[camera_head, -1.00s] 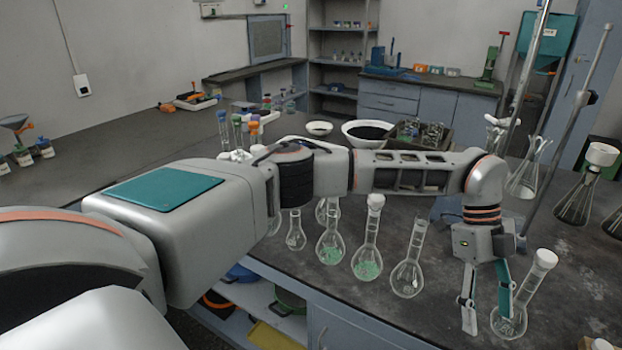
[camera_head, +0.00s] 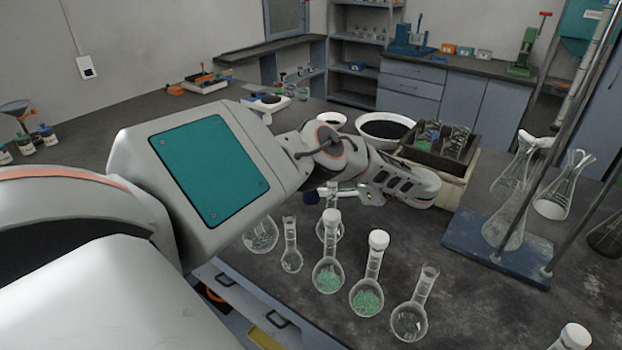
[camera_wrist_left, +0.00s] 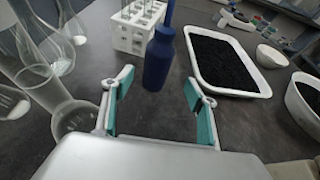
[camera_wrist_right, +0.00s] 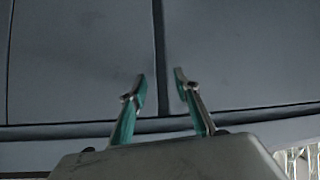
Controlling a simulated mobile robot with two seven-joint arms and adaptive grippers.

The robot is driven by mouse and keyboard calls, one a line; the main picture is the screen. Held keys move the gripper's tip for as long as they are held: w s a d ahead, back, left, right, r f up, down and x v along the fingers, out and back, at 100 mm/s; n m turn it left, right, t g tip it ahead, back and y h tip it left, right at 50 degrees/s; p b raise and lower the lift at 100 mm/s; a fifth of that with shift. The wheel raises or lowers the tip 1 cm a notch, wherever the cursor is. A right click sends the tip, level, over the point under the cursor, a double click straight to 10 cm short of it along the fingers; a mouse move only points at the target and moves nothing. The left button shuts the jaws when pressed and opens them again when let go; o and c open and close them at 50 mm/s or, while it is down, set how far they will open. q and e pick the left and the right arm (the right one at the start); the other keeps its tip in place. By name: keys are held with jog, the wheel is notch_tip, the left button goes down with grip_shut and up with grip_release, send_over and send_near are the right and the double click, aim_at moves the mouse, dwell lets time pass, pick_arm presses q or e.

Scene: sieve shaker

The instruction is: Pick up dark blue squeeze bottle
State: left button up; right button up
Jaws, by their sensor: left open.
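The dark blue squeeze bottle (camera_wrist_left: 158,62) stands upright on the dark bench in the left wrist view, with its narrow nozzle pointing up. My left gripper (camera_wrist_left: 158,88) is open and empty, its teal-padded fingers pointing at the bottle. The bottle is a little beyond the fingertips, roughly centred between them. In the head view my left arm covers much of this area, and a small dark blue patch (camera_head: 311,197) beside the wrist may be the bottle. My right gripper (camera_wrist_right: 160,82) is open and empty, facing grey panels.
A white test-tube rack (camera_wrist_left: 128,32) stands just behind the bottle, and a white tray of black grains (camera_wrist_left: 228,68) lies to its right. Glass flasks (camera_wrist_left: 72,112) are close on the left. In the head view, a flask with green grains (camera_head: 367,298) stands nearer the front.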

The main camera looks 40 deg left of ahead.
aim_at(317, 203)
pick_arm(q)
jog(key=shift+s+x, duration=0.2)
jog(key=shift+x, duration=1)
jog(key=x, duration=0.4)
jog(key=shift+s, duration=0.2)
jog(key=shift+w+a+f, duration=0.1)
jog(key=shift+a+f, duration=0.05)
jog(key=shift+a, duration=0.25)
jog(key=c, duration=0.7)
